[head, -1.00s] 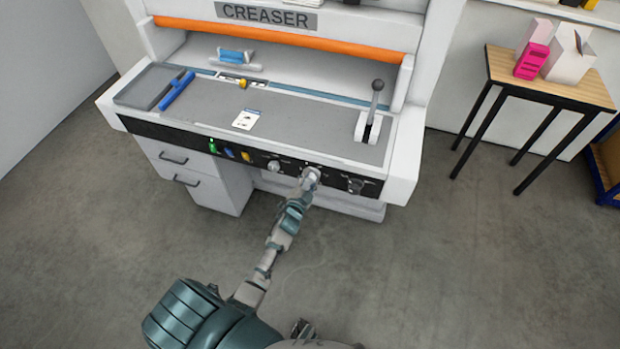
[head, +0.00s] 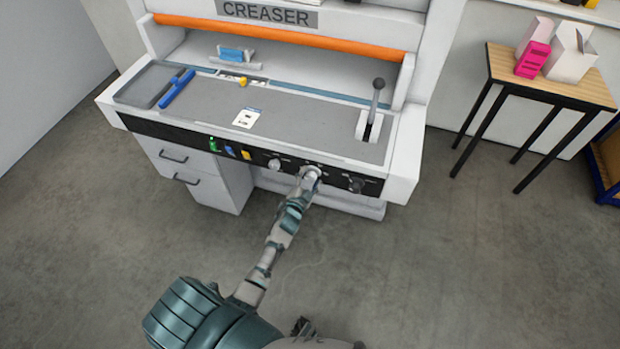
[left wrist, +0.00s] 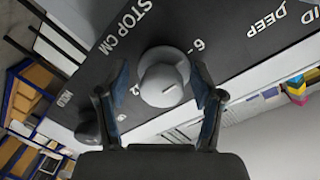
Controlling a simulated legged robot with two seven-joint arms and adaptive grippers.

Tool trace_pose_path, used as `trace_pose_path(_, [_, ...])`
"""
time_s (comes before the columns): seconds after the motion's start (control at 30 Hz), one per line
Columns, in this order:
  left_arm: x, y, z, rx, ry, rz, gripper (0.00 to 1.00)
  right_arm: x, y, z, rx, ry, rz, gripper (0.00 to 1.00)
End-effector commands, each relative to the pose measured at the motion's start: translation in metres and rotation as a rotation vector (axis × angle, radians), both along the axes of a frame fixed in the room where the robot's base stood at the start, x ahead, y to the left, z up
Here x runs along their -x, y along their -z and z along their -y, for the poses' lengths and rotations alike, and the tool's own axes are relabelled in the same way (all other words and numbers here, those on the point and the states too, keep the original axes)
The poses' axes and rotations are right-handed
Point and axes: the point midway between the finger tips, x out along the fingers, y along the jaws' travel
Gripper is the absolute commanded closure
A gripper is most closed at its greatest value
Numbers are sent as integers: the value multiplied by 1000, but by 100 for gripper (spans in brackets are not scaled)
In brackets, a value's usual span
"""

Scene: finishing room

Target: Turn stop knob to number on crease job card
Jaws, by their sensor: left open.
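The stop knob (left wrist: 165,80) is a round grey knob on the creaser's black front panel, beside the lettering STOP CM, seen in the left wrist view. My left gripper (left wrist: 163,98) is open, with one finger on each side of the knob; I cannot tell whether they touch it. Some of the dial numbers are hidden by the fingers and knob. In the head view my left gripper (head: 310,175) is at the front panel and covers the knob. The job card (head: 246,118) lies on the grey bed, its print too small to read. My right gripper is not identifiable.
Another knob (head: 274,164) is left of my gripper and a dark knob (head: 356,185) is right of it. A lever (head: 376,100) stands at the bed's right. A blue-handled tool (head: 177,88) lies at the left. A side table (head: 560,88) holds boxes.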

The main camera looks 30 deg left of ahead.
Motion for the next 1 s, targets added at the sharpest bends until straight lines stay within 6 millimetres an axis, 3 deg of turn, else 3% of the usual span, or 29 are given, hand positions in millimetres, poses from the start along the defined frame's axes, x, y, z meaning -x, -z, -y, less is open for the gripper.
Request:
trace_pose_path(0.23, [13,-1,3,0,1,1,32,-2,0,0,-1,3,3,100])
trace_pose_path(0.7, [104,-7,19,2,1,-3,32,-1,-1,0,0,1,1,100])
trace_pose_path(1.0, [117,-9,21,0,0,-1,32,-1,-1,0,0,1,1,100])
